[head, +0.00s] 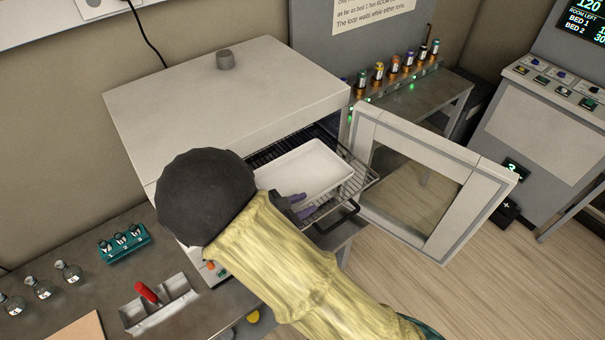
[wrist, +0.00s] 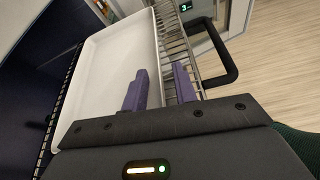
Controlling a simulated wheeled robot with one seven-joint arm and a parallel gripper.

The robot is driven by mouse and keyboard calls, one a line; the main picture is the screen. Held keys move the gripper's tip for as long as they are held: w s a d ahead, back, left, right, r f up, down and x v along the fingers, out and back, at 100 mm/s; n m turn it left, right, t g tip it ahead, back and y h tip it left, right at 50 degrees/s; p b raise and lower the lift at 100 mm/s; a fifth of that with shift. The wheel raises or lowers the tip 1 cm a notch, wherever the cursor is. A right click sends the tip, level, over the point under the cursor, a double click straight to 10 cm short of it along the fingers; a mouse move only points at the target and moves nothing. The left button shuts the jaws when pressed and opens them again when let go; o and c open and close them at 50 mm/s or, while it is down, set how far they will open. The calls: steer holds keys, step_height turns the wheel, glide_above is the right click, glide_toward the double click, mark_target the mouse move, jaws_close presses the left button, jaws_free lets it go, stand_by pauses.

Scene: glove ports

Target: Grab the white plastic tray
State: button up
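The white plastic tray (head: 308,165) is a shallow rectangular tray lying on a wire rack that sticks out of the oven's open front. It also shows in the wrist view (wrist: 108,65), empty. My gripper (head: 304,204) is at the tray's near edge, its two purple fingers apart. In the wrist view my gripper (wrist: 161,78) has one finger over the tray's inside and the other outside its rim, above the rack. The rim runs between the fingers; I cannot tell whether either touches it. My arm hides the tray's near left part.
The oven (head: 225,100) stands on a bench, its glass door (head: 430,185) swung open to the right. The rack (head: 352,185) has a dark handle (wrist: 220,55) near my gripper.

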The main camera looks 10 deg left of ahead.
stand_by(0.4)
jaws_close()
steer(key=shift+s+a+r+b, duration=0.1)
steer(key=shift+s+r+b, duration=0.05)
steer(key=shift+b, duration=0.4)
steer(key=shift+r+b, duration=0.3)
step_height(320, 180, up, 6)
steer(key=shift+b, duration=1.15)
steer(key=s+b, duration=0.6)
steer(key=s, duration=1.3)
steer(key=shift+s+a, duration=0.15)
steer(key=shift+s, duration=0.25)
